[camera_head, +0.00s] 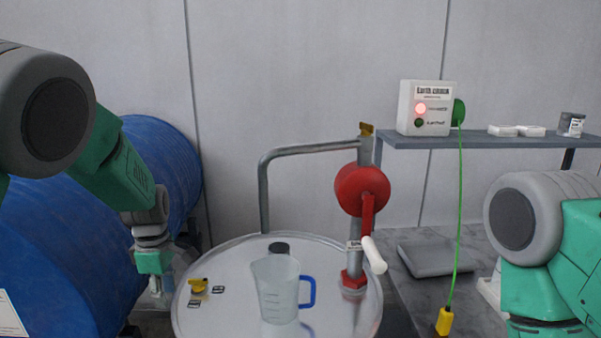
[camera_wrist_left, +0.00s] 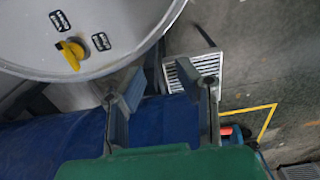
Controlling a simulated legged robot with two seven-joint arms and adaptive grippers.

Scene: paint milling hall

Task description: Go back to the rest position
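My left gripper (camera_head: 160,290) hangs fingers down at the left edge of the drum lid (camera_head: 235,255), in front of the blue drum (camera_head: 160,150). In the left wrist view its two fingers (camera_wrist_left: 163,100) are spread apart with nothing between them. A blue drum surface (camera_wrist_left: 165,122) and a floor grate (camera_wrist_left: 192,72) show beyond the fingers. My right arm comes in at the right edge, and its gripper is out of the picture.
On the lid stand a clear jug (camera_head: 277,290) with a blue handle, a yellow valve (camera_head: 198,285) and a red pump (camera_head: 362,190). A grey plate (camera_head: 435,257) lies on the right bench. An earth-check box (camera_head: 425,107) with a red light stands on the shelf (camera_head: 480,141); a yellow clamp (camera_head: 444,321) hangs from a green cable.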

